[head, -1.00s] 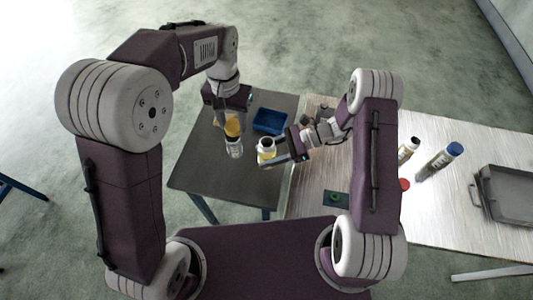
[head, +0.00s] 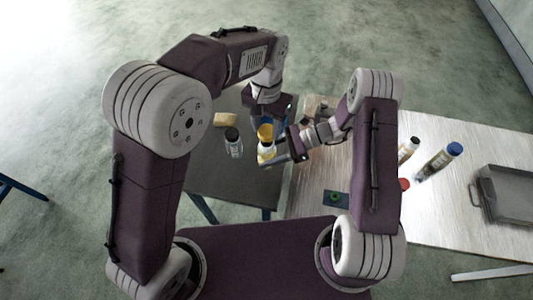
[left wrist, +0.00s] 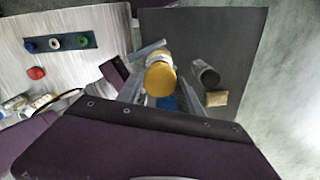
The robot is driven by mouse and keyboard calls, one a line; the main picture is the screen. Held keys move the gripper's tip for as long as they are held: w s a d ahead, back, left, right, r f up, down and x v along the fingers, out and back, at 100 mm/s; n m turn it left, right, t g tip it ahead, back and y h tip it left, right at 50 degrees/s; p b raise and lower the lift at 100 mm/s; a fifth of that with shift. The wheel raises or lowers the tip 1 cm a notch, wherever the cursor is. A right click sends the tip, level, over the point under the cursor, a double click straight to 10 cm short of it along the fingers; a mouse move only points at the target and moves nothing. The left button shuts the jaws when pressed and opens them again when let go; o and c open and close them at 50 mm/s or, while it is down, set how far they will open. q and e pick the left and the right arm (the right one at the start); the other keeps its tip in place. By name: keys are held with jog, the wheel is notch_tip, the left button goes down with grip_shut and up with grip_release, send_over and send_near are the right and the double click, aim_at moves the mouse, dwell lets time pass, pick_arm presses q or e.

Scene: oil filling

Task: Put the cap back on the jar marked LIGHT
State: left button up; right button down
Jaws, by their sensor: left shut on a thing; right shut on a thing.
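A yellow cap (head: 265,131) is in my left gripper (head: 266,124), whose jaws are shut on it. The cap is directly over the mouth of a pale jar with yellowish contents (head: 265,150). My right gripper (head: 272,153) is shut on this jar from the right and holds it upright. In the left wrist view, the yellow cap (left wrist: 160,83) covers most of the jar's top. I cannot tell whether cap and rim touch. A second jar with a dark cap (head: 233,142) stands to the left. No label is readable.
A beige block (head: 225,119) lies behind the dark-capped jar. A blue bin (left wrist: 168,103) is mostly hidden by my left gripper. On the light table are a red cap (head: 404,184), a blue-capped bottle (head: 440,160) and a grey tray (head: 512,190). The dark table's front is clear.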

aim_at(267, 153)
pick_arm(q)
jog(key=shift+f, duration=1)
jog(key=shift+f, duration=0.85)
jog(key=shift+f, duration=0.6)
